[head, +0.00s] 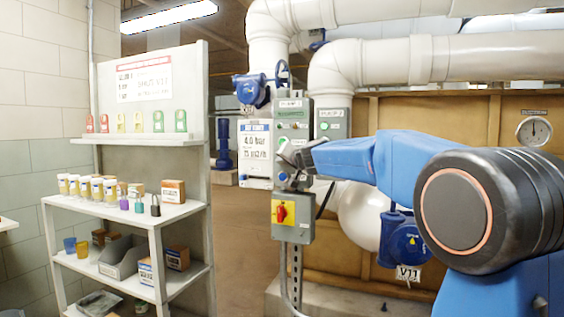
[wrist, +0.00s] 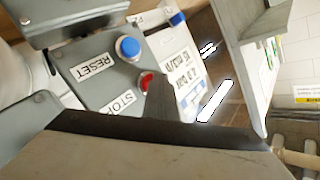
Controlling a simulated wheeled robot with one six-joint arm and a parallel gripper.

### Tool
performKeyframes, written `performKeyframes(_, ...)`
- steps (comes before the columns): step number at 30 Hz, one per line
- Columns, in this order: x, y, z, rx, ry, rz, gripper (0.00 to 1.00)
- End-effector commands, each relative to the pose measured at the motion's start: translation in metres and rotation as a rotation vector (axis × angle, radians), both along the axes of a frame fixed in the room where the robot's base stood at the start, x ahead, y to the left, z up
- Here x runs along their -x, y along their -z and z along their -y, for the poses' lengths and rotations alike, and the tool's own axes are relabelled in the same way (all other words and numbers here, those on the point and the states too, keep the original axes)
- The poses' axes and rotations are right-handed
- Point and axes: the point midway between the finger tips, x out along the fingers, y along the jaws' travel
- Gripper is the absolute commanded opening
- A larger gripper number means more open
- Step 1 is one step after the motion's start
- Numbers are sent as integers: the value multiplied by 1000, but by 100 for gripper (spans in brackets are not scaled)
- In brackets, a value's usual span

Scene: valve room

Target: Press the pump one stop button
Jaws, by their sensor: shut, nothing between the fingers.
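The pump one panel (head: 291,112) is a grey box on a post in the middle of the head view. In the wrist view, a red button (wrist: 147,81) sits beside the STOP label (wrist: 119,103). A blue button (wrist: 128,48) sits beside the RESET label (wrist: 95,66). My gripper (wrist: 159,80) is shut and empty. Its fingertip is right at the red button and covers part of it; I cannot tell whether they touch. In the head view my gripper (head: 290,154) is in front of the panel and hides the red button.
A second grey panel (head: 333,124) stands close to the right. A yellow plate with a red rotary switch (head: 283,212) is below. A blue-edged display sign (head: 256,154) hangs to the left. A shelf unit (head: 180,212) with cups, padlocks and boxes stands further left. White pipes run overhead.

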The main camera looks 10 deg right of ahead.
Motion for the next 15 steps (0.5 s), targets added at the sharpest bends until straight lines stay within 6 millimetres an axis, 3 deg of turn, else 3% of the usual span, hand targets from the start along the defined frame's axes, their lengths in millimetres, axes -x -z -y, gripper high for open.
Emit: performKeyframes(15,11,0,-8,0,0,0,0)
